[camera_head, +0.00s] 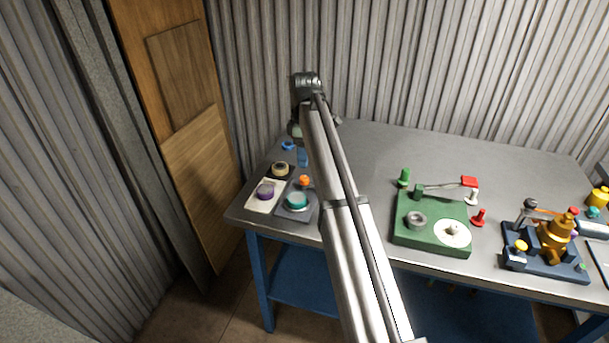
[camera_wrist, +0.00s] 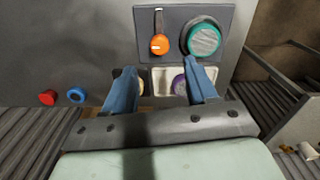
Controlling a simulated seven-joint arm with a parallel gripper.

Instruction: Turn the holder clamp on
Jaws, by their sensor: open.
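A dark grey panel (camera_head: 285,213) at the table's near left corner carries an orange knob (camera_head: 304,181) and a round teal-rimmed holder (camera_head: 297,201) with a grey face. No label shows, so I cannot tell for certain which part is the clamp. My gripper (camera_wrist: 163,76) is open and empty, its blue fingers apart over the white tray beside the panel. In the head view my arm partly hides the gripper (camera_head: 302,155).
The white tray (camera_head: 255,207) holds a purple-topped piece (camera_head: 265,190); a tan-topped piece (camera_head: 280,169) is close by. A green base (camera_head: 410,236) and a dark blue base with a brass fitting (camera_head: 555,235) stand to the right. The table's back middle is clear.

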